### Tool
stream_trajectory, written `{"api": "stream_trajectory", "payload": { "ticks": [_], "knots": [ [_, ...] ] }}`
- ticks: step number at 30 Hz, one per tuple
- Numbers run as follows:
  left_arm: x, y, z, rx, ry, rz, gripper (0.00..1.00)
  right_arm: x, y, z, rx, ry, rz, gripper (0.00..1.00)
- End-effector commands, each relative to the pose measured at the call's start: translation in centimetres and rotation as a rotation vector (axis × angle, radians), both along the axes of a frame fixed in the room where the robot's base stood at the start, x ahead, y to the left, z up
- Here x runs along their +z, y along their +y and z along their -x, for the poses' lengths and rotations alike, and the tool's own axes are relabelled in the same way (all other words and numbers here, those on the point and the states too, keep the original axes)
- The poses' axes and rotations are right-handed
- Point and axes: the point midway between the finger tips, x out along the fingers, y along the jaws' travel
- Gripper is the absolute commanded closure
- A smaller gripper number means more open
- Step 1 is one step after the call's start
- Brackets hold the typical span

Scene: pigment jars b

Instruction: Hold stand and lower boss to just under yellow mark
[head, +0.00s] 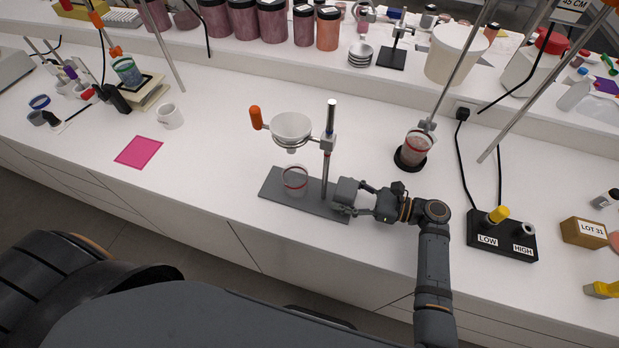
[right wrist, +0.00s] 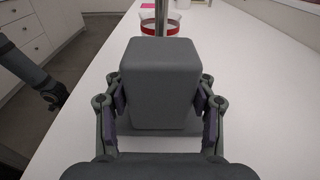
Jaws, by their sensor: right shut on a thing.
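The stand has a flat grey base plate (head: 275,187), an upright metal rod (head: 325,175) and a grey block at the rod's foot (head: 346,191). The block also fills the right wrist view (right wrist: 161,85). My right gripper (head: 350,196) is shut on this block, one finger on each side. The boss (head: 328,143) sits high on the rod, with an orange knob (head: 256,118) out to the left and a white funnel (head: 291,128). I cannot make out a yellow mark on the rod. A dark arm end, probably my left gripper (right wrist: 54,96), shows at the left in the right wrist view.
A clear beaker with a red band (head: 295,181) stands on the plate under the funnel. Another red-banded beaker (head: 416,147) stands at the back right. A LOW/HIGH switch box (head: 502,238) is to the right. The bench left of the stand is clear up to a pink sheet (head: 139,152).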

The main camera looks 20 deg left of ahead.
Motion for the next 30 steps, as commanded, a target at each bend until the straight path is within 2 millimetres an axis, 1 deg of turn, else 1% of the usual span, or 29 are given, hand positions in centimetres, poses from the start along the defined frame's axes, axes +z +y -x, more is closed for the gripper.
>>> {"api": "stream_trajectory", "payload": {
  "ticks": [1,9,10,15,25,28,30],
  "knots": [
    [-0.1,0.0,0.0,0.0,0.0,0.0,0.56,-0.8,-0.1,0.4,0.004,0.012,0.013,0.92],
    [-0.1,0.0,0.0,0.0,0.0,0.0,0.56,-0.9,-0.1,0.4,0.005,0.015,0.013,0.92],
    [-0.1,0.0,0.0,0.0,0.0,-0.001,0.56,-0.9,-0.1,0.4,0.005,0.015,0.013,0.4],
    [-0.1,0.1,0.1,0.0,0.0,-0.002,0.56,-0.7,-0.1,0.3,0.003,0.011,0.009,0.17],
    [0.0,0.1,0.0,0.0,0.0,-0.001,0.56,-0.3,-0.2,0.2,0.001,0.006,0.007,0.17],
    [0.0,0.0,0.0,0.0,0.0,0.0,0.56,-0.3,-1.3,0.2,0.001,0.006,0.008,0.17],
    [0.0,0.0,0.0,0.0,0.0,0.0,0.56,-0.2,-2.8,0.3,0.001,0.006,0.011,0.17]
  ]
}}
